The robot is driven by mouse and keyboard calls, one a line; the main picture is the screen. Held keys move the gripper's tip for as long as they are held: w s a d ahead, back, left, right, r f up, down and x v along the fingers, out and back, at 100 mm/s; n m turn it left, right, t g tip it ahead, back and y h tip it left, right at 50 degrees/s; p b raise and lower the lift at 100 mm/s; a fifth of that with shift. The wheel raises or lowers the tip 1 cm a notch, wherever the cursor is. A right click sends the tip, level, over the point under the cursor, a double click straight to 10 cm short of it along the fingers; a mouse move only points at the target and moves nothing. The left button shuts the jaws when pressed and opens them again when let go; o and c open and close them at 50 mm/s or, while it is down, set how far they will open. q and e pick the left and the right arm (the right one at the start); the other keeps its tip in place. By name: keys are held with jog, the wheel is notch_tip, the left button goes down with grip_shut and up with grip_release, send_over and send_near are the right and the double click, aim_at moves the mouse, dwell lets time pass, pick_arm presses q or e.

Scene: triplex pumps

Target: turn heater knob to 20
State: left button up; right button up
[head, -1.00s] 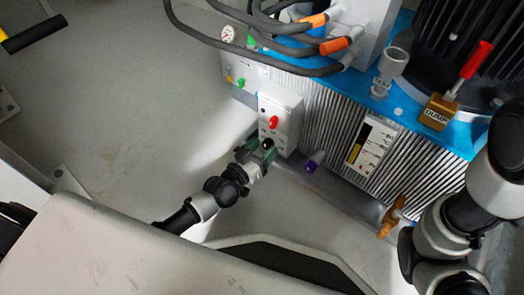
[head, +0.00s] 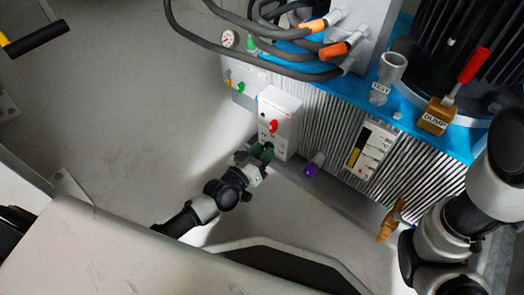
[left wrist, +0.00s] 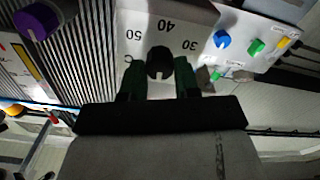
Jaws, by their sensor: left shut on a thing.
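The heater knob (left wrist: 160,62) is a small black dial. In the left wrist view it sits between the green fingers of my left gripper (left wrist: 158,78), which is shut on it. The numbers 50, 40 and 30 appear upside down around it; a small pale mark shows on its lower side, but I cannot tell the exact setting. In the head view my left gripper (head: 265,153) is at the lower front of the white control box (head: 285,108), and its fingers hide the knob. My right arm shows at the right; its gripper is not in view.
A red knob (head: 272,127) is just above the gripper on the same box. A purple knob (head: 312,168) and an orange-brown valve (head: 391,222) stick out to the right. Grey cables (head: 245,65) hang above. Open floor (head: 120,150) lies to the left.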

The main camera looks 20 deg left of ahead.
pick_arm(q)
jog(key=n+p, duration=0.1)
jog(key=n, duration=0.9)
jog(key=shift+a+f+n, duration=0.1)
jog(key=shift+f+n, duration=0.05)
jog(key=shift+n, duration=0.15)
dwell(0.4)
jog(key=o, duration=0.9)
jog(key=shift+p, duration=0.3)
